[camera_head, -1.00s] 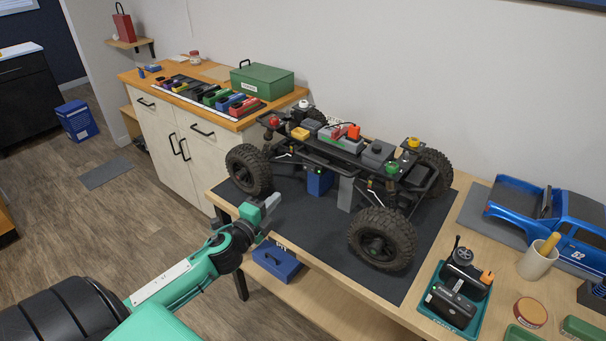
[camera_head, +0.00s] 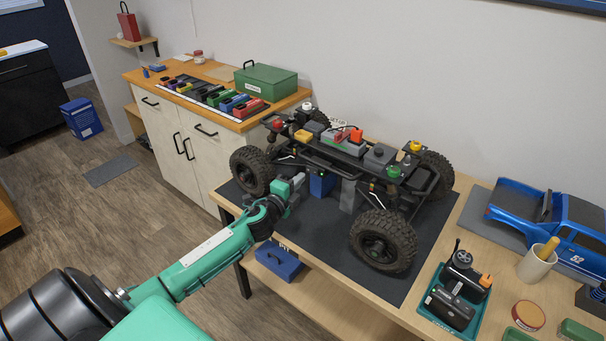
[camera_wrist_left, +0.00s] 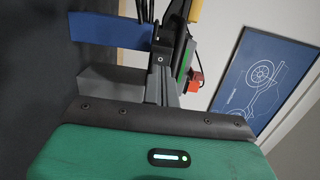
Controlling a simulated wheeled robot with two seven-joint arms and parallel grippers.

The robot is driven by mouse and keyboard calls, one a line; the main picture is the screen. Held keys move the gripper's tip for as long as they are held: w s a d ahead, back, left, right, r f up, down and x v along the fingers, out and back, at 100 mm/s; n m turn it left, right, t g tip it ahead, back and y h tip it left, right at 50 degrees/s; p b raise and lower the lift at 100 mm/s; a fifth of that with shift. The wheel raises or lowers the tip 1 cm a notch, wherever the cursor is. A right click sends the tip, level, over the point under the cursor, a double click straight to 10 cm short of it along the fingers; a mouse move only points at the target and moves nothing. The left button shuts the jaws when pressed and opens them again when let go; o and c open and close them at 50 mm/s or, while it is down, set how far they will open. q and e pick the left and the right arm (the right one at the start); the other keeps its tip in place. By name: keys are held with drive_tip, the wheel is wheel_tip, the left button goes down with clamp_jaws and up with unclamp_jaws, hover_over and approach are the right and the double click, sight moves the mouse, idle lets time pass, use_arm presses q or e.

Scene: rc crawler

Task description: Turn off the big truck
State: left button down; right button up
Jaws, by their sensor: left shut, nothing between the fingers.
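The big truck (camera_head: 335,160) is a bare black crawler chassis with large knobby tires, raised on a blue block (camera_head: 321,185) and a grey block (camera_head: 348,194). A small green light (camera_head: 321,174) shows on its near side. Coloured parts sit along its top. My left gripper (camera_head: 298,182) is shut and empty beside the chassis's near side, between the wheels and close to the blue block. I cannot tell whether it touches anything. In the left wrist view the chassis edge with a green strip (camera_wrist_left: 183,62) and a red part (camera_wrist_left: 196,78) show beyond the green gripper body.
A blue truck body (camera_head: 550,220) lies on the table at right. A teal tray (camera_head: 450,305) with a controller and a cup (camera_head: 535,265) stand near the front right. A blue case (camera_head: 277,260) is on the shelf below. The dark mat (camera_head: 320,240) in front of the truck is clear.

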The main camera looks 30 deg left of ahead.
sight(308, 170)
use_arm(q)
drive_tip(key=shift+w+r, duration=0.1)
drive_tip(key=shift+w, duration=1.35)
use_arm(e)
drive_tip(key=shift+s+a+r, duration=0.1)
drive_tip(key=shift+s, duration=0.4)
use_arm(q)
drive_tip(key=shift+a, duration=0.1)
drive_tip(key=shift+w, duration=0.2)
use_arm(e)
drive_tip(key=shift+d, duration=0.3)
use_arm(q)
drive_tip(key=shift+a, duration=0.1)
drive_tip(key=shift+s, duration=0.1)
use_arm(e)
drive_tip(key=shift+s+d, duration=0.1)
